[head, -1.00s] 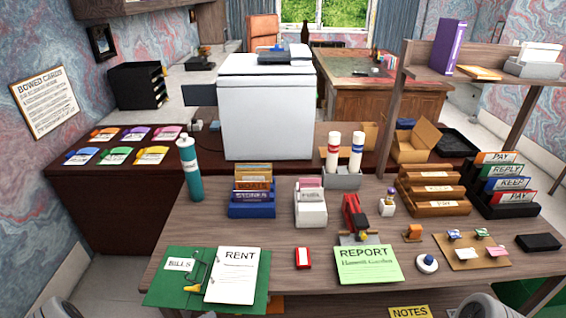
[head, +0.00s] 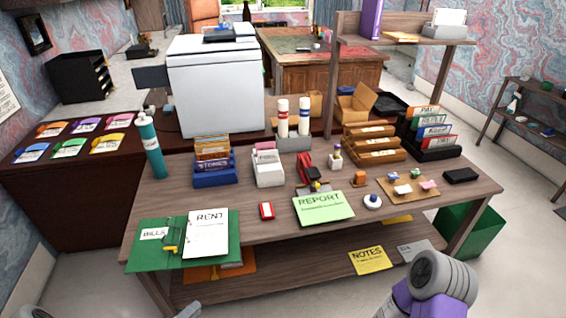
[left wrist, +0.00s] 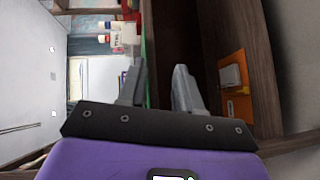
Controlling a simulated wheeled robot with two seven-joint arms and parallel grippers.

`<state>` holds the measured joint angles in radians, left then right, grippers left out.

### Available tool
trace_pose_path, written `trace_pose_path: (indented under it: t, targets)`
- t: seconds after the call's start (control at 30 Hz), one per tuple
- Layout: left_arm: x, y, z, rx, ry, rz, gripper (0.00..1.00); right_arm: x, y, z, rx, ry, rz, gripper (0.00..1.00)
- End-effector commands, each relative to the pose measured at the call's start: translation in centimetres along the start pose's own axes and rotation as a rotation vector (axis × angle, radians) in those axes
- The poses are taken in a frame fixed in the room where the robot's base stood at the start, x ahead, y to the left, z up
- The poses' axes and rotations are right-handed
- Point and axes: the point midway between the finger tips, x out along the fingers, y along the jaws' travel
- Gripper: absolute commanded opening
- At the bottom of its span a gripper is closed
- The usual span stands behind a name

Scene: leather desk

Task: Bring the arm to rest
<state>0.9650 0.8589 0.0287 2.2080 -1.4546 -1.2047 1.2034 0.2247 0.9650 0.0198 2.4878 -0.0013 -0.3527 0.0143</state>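My left gripper (left wrist: 158,68) shows in the left wrist view with its two grey fingers apart and nothing between them. In the head view only a small grey part of it (head: 188,311) shows at the bottom edge, in front of the wooden desk (head: 270,225). In the left wrist view the desk stands sideways, and the fingers point toward its front and lower shelf. An orange folder (left wrist: 234,88) lies on that shelf, right of the fingers. My right arm shows at the bottom right of the head view; its gripper is out of view.
The green folder with the RENT pad (head: 207,235) lies at the desk's front left. The green REPORT sheet (head: 323,208) lies near the middle front. A yellow NOTES pad (head: 370,260) is on the lower shelf. A green bin (head: 470,232) stands at the right; floor is clear in front.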

Motion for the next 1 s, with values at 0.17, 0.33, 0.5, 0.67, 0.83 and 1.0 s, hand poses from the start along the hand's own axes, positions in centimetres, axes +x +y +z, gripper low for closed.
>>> trace_pose_path:
  t: [0.17,0.33,0.5,0.67,0.83,1.0]
  targets:
    - [3.1,-1.8,1.8,0.076,-0.002,-0.153,0.34,-0.1,0.0,0.1,0.000,-0.003,0.000,0.34]
    - [5.7,-4.5,6.0,0.178,-0.082,-0.389,0.34,0.0,0.0,0.1,0.000,-0.003,0.000,0.34]
    - [5.6,-7.2,12.6,0.283,-0.283,-0.657,0.34,0.0,0.0,0.1,0.000,-0.003,0.000,0.34]
    - [3.2,-8.4,18.7,0.348,-0.514,-0.842,0.34,0.0,0.0,0.1,0.000,-0.003,0.000,0.34]
    - [0.7,-8.5,22.5,0.372,-0.680,-0.940,0.34,0.0,0.0,0.1,0.000,-0.003,0.000,0.34]
    - [-0.1,-8.4,23.5,0.376,-0.728,-0.964,0.34,0.0,0.0,0.1,0.000,-0.003,0.000,0.34]
